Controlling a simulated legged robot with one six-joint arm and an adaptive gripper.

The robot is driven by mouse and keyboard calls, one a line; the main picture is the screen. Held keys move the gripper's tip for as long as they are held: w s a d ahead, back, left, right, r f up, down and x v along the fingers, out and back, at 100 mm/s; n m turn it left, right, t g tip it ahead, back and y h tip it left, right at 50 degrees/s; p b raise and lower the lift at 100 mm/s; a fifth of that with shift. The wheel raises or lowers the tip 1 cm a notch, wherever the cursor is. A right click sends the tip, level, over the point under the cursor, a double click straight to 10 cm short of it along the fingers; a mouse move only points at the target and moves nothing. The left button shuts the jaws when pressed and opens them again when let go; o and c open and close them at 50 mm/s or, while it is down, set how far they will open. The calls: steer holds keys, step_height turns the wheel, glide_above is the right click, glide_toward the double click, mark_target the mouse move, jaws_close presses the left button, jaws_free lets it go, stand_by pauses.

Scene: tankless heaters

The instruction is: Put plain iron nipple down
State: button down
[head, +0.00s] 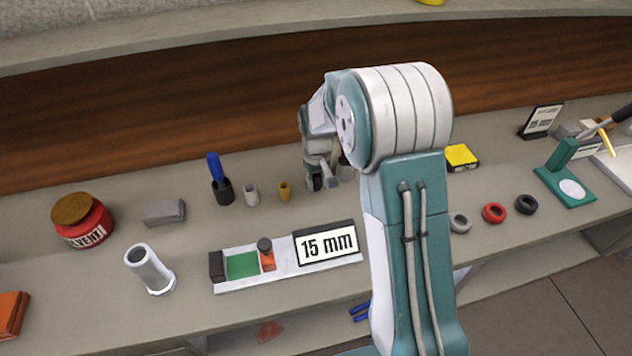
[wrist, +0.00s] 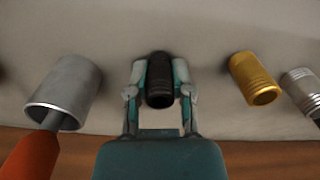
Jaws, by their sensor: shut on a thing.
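My gripper (head: 318,182) is low over the counter, left of my upper arm in the head view. In the wrist view my gripper (wrist: 159,88) is shut on the plain iron nipple (wrist: 159,76), a dark, short tube between the two fingers. The nipple looks upright, close to the counter top; I cannot tell whether it touches. In the head view it is a small dark piece (head: 314,184) partly covered by the fingers. A brass nipple (head: 285,191) stands just left of it, and a pale grey nipple (head: 251,194) farther left.
A silver cup (wrist: 66,90) with an orange-handled tool stands close on the other side of my gripper. A black cup (head: 222,191) holds a blue item. In front lies a tray labelled "15 mm" (head: 228,284). Bare counter lies between tray and nipples.

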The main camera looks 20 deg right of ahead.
steer(key=shift+d+f, duration=0.15)
steer(key=shift+d, duration=0.05)
steer(key=shift+f, duration=0.1)
steer(key=c, duration=0.5)
jaws_free()
steer(key=shift+a, duration=0.2)
